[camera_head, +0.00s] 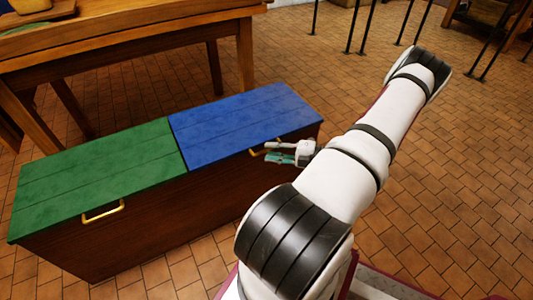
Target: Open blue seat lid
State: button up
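The blue seat lid (240,122) lies flat and closed on the right half of a long dark wooden chest (150,232). A brass handle (257,152) sits at the blue lid's front edge, partly hidden by my gripper. My gripper (268,151) is at the chest's front, with its fingertips at or very near this handle. Two fingers show with a narrow gap between them. I cannot tell whether they touch or hold the handle.
A green lid (98,180) with its own brass handle (103,211) lies closed on the chest's left half. A wooden table (130,42) stands close behind the chest. The tiled floor (450,180) at right is clear. Thin black legs (362,28) stand at the back.

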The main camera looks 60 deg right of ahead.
jog(key=shift+b+x, duration=0.3)
jog(key=shift+x, duration=0.95)
jog(key=shift+c, duration=0.6)
grip_shut()
jog(key=shift+r, duration=0.15)
